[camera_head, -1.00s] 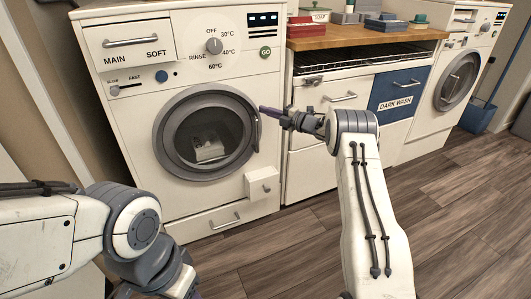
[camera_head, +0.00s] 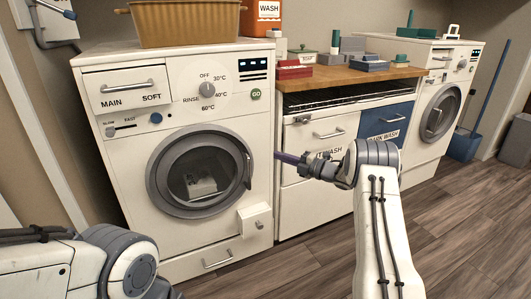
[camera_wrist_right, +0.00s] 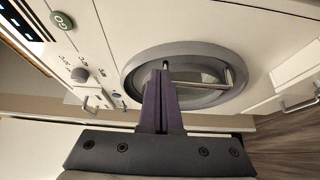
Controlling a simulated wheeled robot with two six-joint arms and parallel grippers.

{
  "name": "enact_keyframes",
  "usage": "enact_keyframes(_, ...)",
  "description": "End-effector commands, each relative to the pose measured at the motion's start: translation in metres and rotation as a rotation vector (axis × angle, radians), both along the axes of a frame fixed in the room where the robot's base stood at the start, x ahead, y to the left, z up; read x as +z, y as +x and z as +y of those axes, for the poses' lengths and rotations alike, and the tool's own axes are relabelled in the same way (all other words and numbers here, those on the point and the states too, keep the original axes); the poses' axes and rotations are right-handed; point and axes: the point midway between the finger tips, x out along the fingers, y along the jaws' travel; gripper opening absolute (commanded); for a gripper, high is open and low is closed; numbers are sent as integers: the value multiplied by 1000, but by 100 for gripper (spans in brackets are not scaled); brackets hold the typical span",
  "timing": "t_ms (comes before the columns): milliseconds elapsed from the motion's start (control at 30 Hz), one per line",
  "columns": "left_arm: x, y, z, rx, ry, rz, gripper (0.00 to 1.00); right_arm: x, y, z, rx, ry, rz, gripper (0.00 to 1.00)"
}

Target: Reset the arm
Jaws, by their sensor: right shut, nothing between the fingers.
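My right gripper (camera_head: 279,155) is shut and empty in front of the machines, just right of the washer's round door (camera_head: 201,176) in the head view. In the right wrist view its purple fingers (camera_wrist_right: 162,85) are closed together, and the door (camera_wrist_right: 185,75) with its handle shows beyond them. Whether the fingertips touch anything is hard to tell, but they look apart from the handle. My left arm (camera_head: 110,265) comes in at the lower left of the head view; its gripper is out of the frame.
The white washer (camera_head: 125,190) has a small box (camera_head: 255,222) at its lower right front. A wooden counter (camera_head: 340,78) with small boxes, drawers and a second washer (camera_head: 435,120) stand to the right. A tan basket (camera_head: 185,22) sits on the washer. Floor at the lower right (camera_head: 465,220) is open.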

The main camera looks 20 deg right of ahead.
Motion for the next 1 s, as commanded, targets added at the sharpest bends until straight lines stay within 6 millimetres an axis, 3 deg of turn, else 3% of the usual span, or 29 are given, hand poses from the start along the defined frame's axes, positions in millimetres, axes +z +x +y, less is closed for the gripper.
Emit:
enact_keyframes(233, 5, 0, 0, 0, 0, 0, 50, -1, -16, -20, 2, -1, 1, 0)
enact_keyframes(367, 6, 0, 0, 0, 0, 0, 50, -1, -17, -20, 4, 0, 1, 0)
enact_keyframes(467, 5, 0, 0, 0, 1, 1, 50, 7, -9, -9, -16, 8, 24, 0)
enact_keyframes(567, 6, 0, 0, 0, 0, 0, 50, 29, 10, 24, -82, 32, 95, 0)
enact_keyframes(633, 6, 0, 0, 0, 0, 0, 50, 47, 22, 58, -160, 70, 183, 0)
enact_keyframes(767, 5, 0, 0, 0, 0, 0, 50, 73, 12, 126, -337, 179, 405, 0)
enact_keyframes(867, 5, 0, 0, 0, 0, 0, 50, 78, -27, 173, -471, 266, 601, 0)
enact_keyframes(1000, 5, 0, 0, 0, 0, 0, 50, 69, -117, 225, -648, 367, 896, 0)
